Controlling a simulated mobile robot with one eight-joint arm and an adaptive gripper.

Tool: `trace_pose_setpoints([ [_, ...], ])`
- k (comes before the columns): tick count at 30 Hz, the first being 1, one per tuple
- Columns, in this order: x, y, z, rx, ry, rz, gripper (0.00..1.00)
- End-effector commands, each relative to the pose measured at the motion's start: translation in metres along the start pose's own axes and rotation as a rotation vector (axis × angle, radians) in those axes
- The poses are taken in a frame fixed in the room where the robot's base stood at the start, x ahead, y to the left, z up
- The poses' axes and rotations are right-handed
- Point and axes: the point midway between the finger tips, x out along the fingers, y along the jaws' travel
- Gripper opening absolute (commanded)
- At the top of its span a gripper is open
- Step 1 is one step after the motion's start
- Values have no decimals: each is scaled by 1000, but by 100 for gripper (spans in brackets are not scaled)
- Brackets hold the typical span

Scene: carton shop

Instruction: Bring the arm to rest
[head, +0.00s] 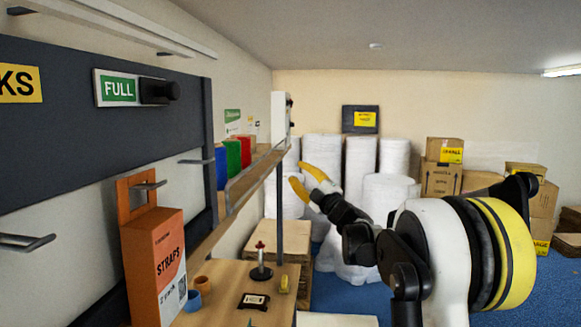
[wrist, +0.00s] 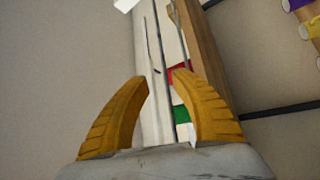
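My arm (head: 440,250) reaches in from the right in the head view, over the area beside the wooden bench. My gripper (head: 307,180) has two yellow fingers, parted, pointing up and left toward the shelf. In the wrist view my gripper (wrist: 160,85) also shows both fingers spread apart with nothing between them. Behind the gap is a pale upright surface with red and green patches.
A wooden bench (head: 232,287) holds an orange STRAPS box (head: 157,262), tape rolls and a small stand (head: 261,262). A shelf (head: 250,175) with coloured binders is on the left wall. White rolls (head: 390,195) and cartons (head: 441,178) stand behind.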

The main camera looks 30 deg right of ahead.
Motion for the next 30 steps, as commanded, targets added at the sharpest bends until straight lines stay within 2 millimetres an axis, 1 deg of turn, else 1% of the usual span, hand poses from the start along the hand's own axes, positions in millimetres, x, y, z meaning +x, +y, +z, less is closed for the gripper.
trace_pose_setpoints([
  [1, -4, 0, 0, 0, -1, 0, 30],
  [4, -9, 0, 0, 0, -1, 0, 30],
  [18, -9, 0, 0, 1, -1, 0, 30],
  [22, -15, -6, -5, 34, -37, 10, 30],
  [23, -19, -9, -7, 52, -59, 15, 30],
  [26, -42, -28, -16, 152, -170, 32, 30],
  [29, -86, -64, -26, 295, -324, 29, 30],
  [30, -107, -83, -30, 356, -389, 18, 30],
])
